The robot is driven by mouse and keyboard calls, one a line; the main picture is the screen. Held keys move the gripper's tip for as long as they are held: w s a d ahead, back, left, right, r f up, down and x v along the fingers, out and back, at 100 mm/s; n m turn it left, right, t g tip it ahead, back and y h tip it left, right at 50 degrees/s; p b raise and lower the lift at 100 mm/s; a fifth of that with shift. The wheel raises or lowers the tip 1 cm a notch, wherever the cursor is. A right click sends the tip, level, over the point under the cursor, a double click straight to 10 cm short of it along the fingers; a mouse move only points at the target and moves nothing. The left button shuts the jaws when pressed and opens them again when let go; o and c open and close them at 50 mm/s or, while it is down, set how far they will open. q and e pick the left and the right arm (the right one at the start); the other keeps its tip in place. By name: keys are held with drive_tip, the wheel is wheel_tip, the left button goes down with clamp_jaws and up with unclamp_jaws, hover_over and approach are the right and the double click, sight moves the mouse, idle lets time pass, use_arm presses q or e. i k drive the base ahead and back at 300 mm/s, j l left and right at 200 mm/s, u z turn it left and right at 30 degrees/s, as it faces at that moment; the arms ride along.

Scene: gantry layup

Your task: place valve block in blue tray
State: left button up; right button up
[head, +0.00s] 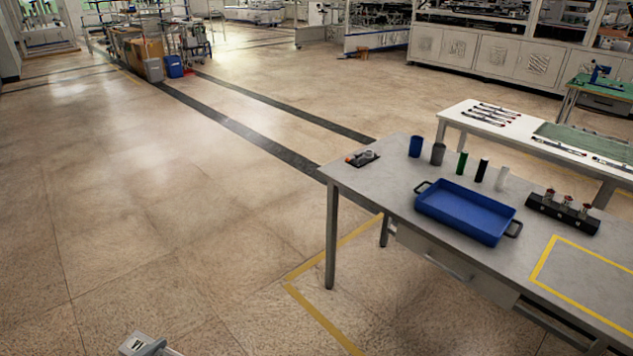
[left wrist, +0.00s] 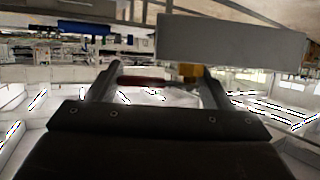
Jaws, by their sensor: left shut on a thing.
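My left gripper (left wrist: 156,80) shows in the left wrist view, its two fingers around a dark red bar and a brass-coloured piece. These look like part of the valve block (left wrist: 230,40), whose plain grey body fills the upper right of that view. The exact contact of the fingers is hard to see. The blue tray (head: 465,211), shallow with dark end handles, lies on the grey table in the head view and looks empty. A blue strip that looks like it (left wrist: 83,27) shows upside down in the left wrist view. My right gripper is not in view.
On the grey table (head: 400,185) stand several cylinders (head: 461,163) behind the tray, a black rack with red-topped parts (head: 562,211) to its right, and a small dark item (head: 362,158) at the left corner. A yellow-taped area (head: 590,280) is bare. The floor left is clear.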

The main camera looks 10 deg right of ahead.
sight(466, 211)
drive_tip(key=i+l+z, duration=0.15)
drive_tip(key=z, duration=0.25)
drive_tip(key=i+l+z, duration=0.15)
drive_tip(key=l+z, duration=0.2)
drive_tip(key=i+l+z, duration=0.15)
drive_tip(key=z, duration=0.25)
drive_tip(key=i+l+z, duration=0.1)
drive_tip(key=i+z, duration=0.25)
drive_tip(key=i+l+z, duration=0.1)
drive_tip(key=i, duration=0.3)
drive_tip(key=i+l, duration=0.1)
drive_tip(key=i, duration=0.35)
drive_tip(key=l+z, duration=0.05)
